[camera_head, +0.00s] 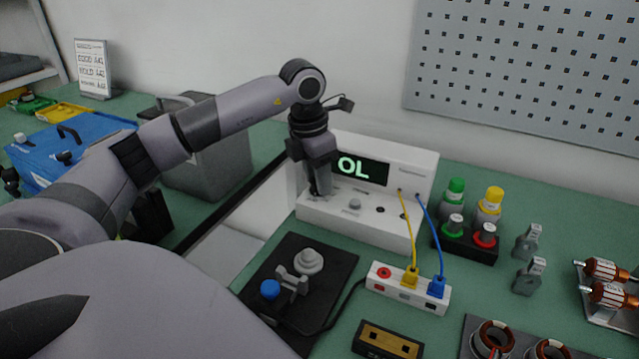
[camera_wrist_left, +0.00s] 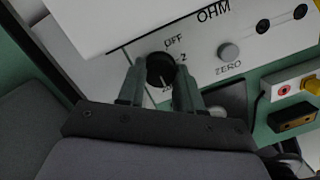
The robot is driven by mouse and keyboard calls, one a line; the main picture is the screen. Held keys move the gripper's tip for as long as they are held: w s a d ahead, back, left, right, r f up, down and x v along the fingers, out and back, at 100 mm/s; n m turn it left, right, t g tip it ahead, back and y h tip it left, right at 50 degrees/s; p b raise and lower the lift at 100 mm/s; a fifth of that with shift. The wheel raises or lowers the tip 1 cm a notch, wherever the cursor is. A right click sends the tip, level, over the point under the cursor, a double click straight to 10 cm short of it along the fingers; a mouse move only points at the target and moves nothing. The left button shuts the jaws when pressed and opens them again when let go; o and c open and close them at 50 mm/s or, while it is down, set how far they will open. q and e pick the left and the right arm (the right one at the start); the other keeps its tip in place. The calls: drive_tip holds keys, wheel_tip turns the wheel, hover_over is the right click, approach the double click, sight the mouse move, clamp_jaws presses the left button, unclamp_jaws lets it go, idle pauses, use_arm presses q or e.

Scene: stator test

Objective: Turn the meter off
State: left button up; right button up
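The meter (camera_head: 385,215) is a white bench unit; its dark display (camera_head: 360,169) reads "OL" in green. My left gripper (camera_head: 318,186) reaches down to the left end of the meter's front panel. In the left wrist view, its two fingers (camera_wrist_left: 159,82) stand on either side of the black knob (camera_wrist_left: 160,69). The knob fills most of the gap, but I cannot tell whether the fingers press on it. "OFF" is printed at the knob's upper right, with another mark below it. The knob is hidden by the gripper in the head view. My right gripper is not in view.
Yellow and blue leads run from the meter to a white terminal block (camera_head: 376,290). A black fixture plate (camera_head: 335,262) lies in front. Green and yellow capped bottles (camera_head: 489,205) stand to the right. A grey bin (camera_head: 222,165) and blue box (camera_head: 45,165) are at left.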

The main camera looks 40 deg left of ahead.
use_arm(q)
drive_tip(key=shift+c, duration=0.2)
drive_tip(key=shift+r+n+p, duration=0.1)
drive_tip(key=shift+n+p, duration=0.25)
drive_tip(key=shift+n, duration=0.45)
drive_tip(key=n+y+p, duration=0.1)
drive_tip(key=n, duration=0.4)
drive_tip(key=n+p, duration=0.1)
drive_tip(key=n, duration=0.1)
drive_tip(key=n+p, duration=0.1)
drive_tip(key=n, duration=0.2)
drive_tip(key=shift+n+g+y, duration=0.3)
drive_tip(key=shift+a+n, duration=0.15)
drive_tip(key=shift+n, duration=0.55)
drive_tip(key=o, duration=0.8)
wheel_tip(320, 180, up, 6)
drive_tip(key=p, duration=0.5)
